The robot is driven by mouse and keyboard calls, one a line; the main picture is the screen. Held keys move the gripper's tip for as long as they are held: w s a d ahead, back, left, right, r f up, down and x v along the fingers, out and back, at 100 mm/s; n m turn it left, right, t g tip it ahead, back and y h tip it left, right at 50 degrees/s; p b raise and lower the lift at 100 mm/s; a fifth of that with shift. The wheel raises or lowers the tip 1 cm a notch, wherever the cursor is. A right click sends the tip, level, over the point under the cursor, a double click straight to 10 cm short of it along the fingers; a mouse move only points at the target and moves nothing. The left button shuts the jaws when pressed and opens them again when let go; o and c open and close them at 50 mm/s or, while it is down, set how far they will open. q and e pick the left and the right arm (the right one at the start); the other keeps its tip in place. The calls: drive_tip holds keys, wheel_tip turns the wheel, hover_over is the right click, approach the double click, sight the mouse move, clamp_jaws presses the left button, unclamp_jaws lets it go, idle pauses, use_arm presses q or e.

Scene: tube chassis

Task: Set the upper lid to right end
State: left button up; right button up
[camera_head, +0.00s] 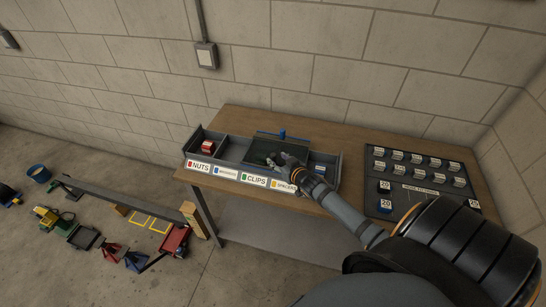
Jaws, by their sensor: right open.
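A long grey compartment tray (233,152) lies on the wooden table, with labels along its front: NUTS, a small blue-marked one, CLIPS and one that looks like SPACERS. A dark flat panel (262,149), which looks like a lid, covers part of the tray right of the middle. A small blue knob (282,133) stands at its back edge. I cannot tell whether it is the upper of several lids. My right gripper (275,160) is open, over the panel and the tray behind the CLIPS label. It hides part of both. My left gripper is out of view.
A red box (207,149) sits in the tray's left end. A dark board (422,178) with several small labelled pieces lies at the table's right. A block wall stands behind. Bare wood (320,139) shows between tray and board.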

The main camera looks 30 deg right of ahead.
sight(275, 157)
drive_tip(key=x, duration=0.4)
drive_tip(key=shift+w+f+b, duration=0.15)
drive_tip(key=shift+w+b, duration=0.15)
clamp_jaws()
